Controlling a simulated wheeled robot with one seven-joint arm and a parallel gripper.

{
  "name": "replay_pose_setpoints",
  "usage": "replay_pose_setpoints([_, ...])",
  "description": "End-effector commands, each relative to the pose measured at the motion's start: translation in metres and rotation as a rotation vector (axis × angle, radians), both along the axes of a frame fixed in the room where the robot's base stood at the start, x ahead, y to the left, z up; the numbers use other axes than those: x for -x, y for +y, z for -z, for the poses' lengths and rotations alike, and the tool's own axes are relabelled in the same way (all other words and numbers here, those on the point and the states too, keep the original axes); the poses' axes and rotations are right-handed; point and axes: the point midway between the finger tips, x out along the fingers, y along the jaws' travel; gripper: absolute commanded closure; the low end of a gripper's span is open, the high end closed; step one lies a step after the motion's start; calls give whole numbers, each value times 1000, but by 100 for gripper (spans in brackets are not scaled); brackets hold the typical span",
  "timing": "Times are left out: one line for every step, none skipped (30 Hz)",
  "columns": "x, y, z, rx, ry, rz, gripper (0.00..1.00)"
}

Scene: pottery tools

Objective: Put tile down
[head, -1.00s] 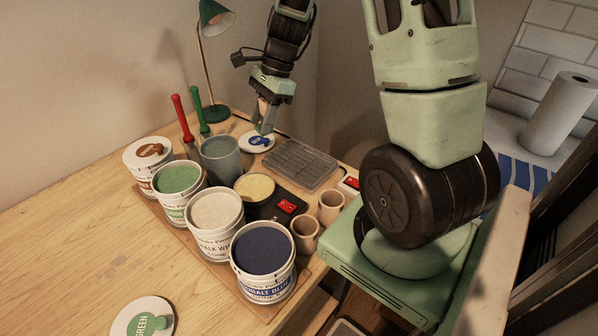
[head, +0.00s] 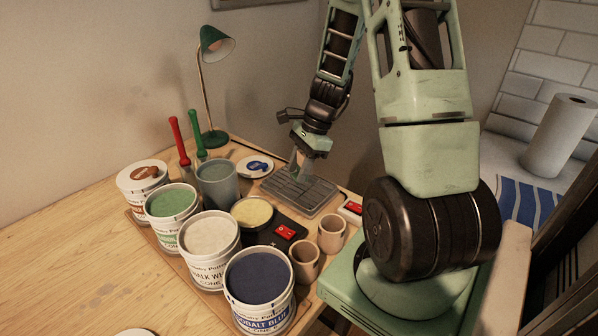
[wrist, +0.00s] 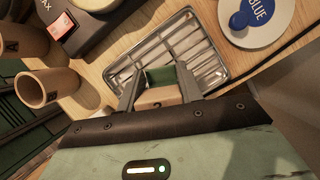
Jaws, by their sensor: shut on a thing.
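My gripper (head: 303,165) is shut on a small tile (wrist: 160,93), whose near part is tan with a dark mark like a 2 and whose far part is green. In the wrist view the two fingers stand at the tile's left and right sides. The gripper is over a grey gridded tray (head: 283,198), which also shows beyond the tile in the wrist view (wrist: 197,60). The tray's visible compartments look empty. I cannot tell whether the tile touches the tray.
A lid with a blue mark (head: 255,167) lies just left of the tray. A black heater with a red switch (head: 285,232) and two clay cups (head: 331,233) are in front. Several glaze buckets (head: 260,277) stand at left. A green lamp (head: 214,44) is behind.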

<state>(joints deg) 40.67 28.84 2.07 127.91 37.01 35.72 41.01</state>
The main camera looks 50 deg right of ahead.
Motion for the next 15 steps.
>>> replay_pose_setpoints([1,0,8,-3,3,2,87])
replay_pose_setpoints([1,0,11,-2,3,2,87])
replay_pose_setpoints([1,0,14,-1,2,1,87])
replay_pose_setpoints([1,0,14,0,1,1,87])
replay_pose_setpoints([0,0,14,0,0,0,87])
replay_pose_setpoints([0,0,14,0,0,0,87])
replay_pose_setpoints([0,0,14,0,0,0,87])
replay_pose_setpoints([0,0,14,0,0,0,87])
replay_pose_setpoints([0,0,14,0,0,0,87])
replay_pose_setpoints([0,0,14,0,0,0,87])
replay_pose_setpoints([0,0,15,0,0,0,87])
replay_pose_setpoints([0,0,16,0,0,0,87])
replay_pose_setpoints([0,0,17,0,0,0,87])
replay_pose_setpoints([0,0,18,0,0,0,87])
replay_pose_setpoints([0,0,17,0,0,0,56])
